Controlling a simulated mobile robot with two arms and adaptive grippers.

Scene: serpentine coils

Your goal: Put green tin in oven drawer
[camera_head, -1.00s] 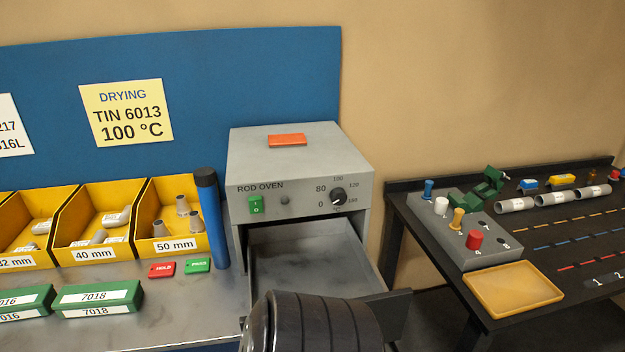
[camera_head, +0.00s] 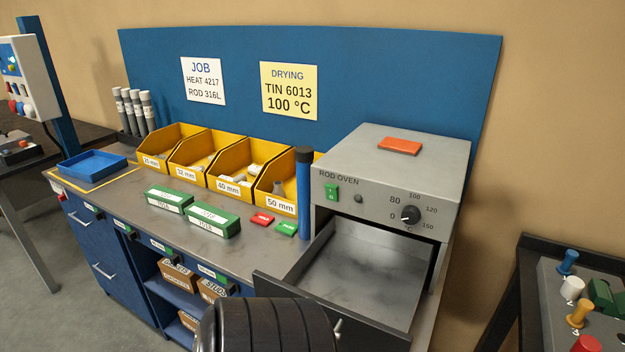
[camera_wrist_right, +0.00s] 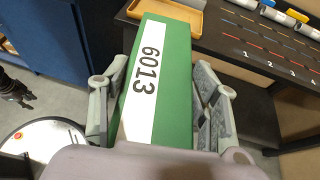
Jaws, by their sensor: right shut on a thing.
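The green tin (camera_wrist_right: 176,85), with a white label reading 6013, is held between the grey fingers of my right gripper (camera_wrist_right: 160,95) in the right wrist view. The tin is not visible in the head view. The grey rod oven (camera_head: 390,180) stands at the right end of the bench. Its drawer (camera_head: 360,285) is pulled open and looks empty, though its near left part is partly hidden by a dark ribbed part of my arm. A dark jointed shape at the left edge of the wrist view looks like my left gripper (camera_wrist_right: 16,92); its jaws are unclear.
Two green 7018 tins (camera_head: 214,220) lie on the bench beside yellow bins (camera_head: 235,180). A blue cylinder (camera_head: 304,195) stands left of the oven. A yellow sign (camera_head: 289,91) reads TIN 6013, 100 °C. A dark table (camera_head: 535,270) is at right, with floor between.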

